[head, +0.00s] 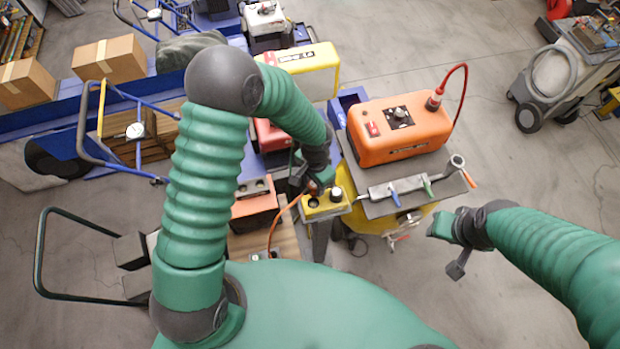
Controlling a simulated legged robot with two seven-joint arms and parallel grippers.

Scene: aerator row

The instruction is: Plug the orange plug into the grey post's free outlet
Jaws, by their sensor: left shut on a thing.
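My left gripper (314,186) is shut on the orange plug, which is mostly hidden by the fingers. An orange cord (272,236) runs from there down to the left. I cannot tell whether the plug touches the opening. My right gripper (447,245) is open and empty, out to the right over the floor.
A grey-topped yellow cart (384,208) carrying an orange machine (400,128) with a red hose stands just right of the post. An orange-red box (255,204) is on the left. Cardboard boxes (108,59) and blue-framed carts lie further left.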

